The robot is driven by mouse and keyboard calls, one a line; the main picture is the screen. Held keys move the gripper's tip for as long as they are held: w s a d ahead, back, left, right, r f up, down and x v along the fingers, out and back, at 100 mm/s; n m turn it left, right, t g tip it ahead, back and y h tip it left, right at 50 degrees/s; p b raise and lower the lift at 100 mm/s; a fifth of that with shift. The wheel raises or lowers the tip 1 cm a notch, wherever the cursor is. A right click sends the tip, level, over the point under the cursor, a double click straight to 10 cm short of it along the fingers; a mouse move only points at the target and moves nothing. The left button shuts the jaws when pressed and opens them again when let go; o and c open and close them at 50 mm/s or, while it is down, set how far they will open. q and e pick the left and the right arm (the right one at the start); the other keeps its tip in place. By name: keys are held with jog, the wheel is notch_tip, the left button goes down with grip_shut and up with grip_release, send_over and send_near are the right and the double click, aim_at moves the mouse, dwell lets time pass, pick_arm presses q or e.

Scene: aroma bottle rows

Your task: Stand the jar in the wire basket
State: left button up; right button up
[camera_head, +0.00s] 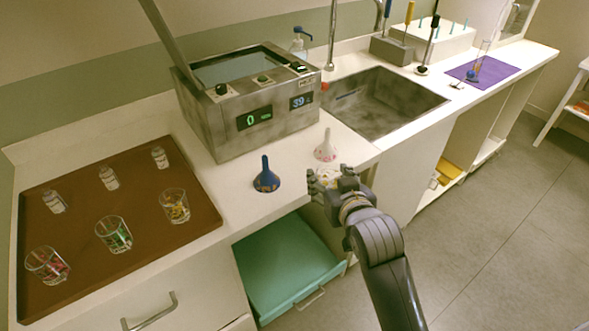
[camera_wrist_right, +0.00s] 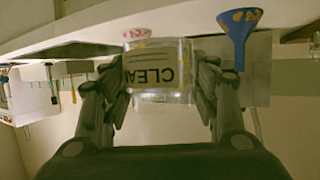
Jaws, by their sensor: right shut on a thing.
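My right gripper (camera_head: 335,184) is shut on a clear jar, just in front of the counter edge. The jar (camera_head: 327,175) is partly hidden by the fingers in the head view. In the right wrist view the jar (camera_wrist_right: 158,68) sits between both fingers of the gripper (camera_wrist_right: 158,85), with a label of upside-down letters beginning "CLEA". The metal bath (camera_head: 240,140) stands on the counter with its lid raised and displays lit, showing 0 and 39. I cannot make out a wire basket in either view. My left gripper is not in view.
A blue funnel (camera_head: 266,178) and a pale patterned funnel (camera_head: 325,148) stand between bath and gripper. A brown tray (camera_head: 135,190) at left holds several glasses and small bottles. A sink (camera_head: 385,105) lies behind right. A teal drawer (camera_head: 285,265) is open below.

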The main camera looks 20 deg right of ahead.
aim_at(323, 171)
jog(key=w, duration=0.3)
jog(key=shift+a+p, duration=0.2)
jog(key=shift+p, duration=0.1)
jog(key=w, duration=0.2)
jog(key=shift+w+a+f, duration=0.2)
jog(key=shift+w+a, duration=0.1)
jog(key=shift+a, duration=0.05)
jog(key=w, duration=0.3)
jog(key=w+a, duration=0.1)
jog(key=w, duration=0.2)
jog(key=w+a+f+p, duration=0.1)
jog(key=w, duration=0.2)
jog(key=shift+w+a, duration=0.15)
jog(key=shift+w, duration=0.05)
jog(key=shift+w+f, duration=0.15)
jog(key=shift+w, duration=0.05)
jog(key=shift+f+p, duration=0.3)
jog(key=shift+f, duration=1.4)
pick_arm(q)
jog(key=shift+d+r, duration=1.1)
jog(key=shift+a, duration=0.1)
pick_arm(e)
jog(key=shift+f, duration=0.15)
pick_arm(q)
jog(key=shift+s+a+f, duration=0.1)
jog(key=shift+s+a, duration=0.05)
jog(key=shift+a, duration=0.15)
pick_arm(e)
jog(key=o, duration=1.1)
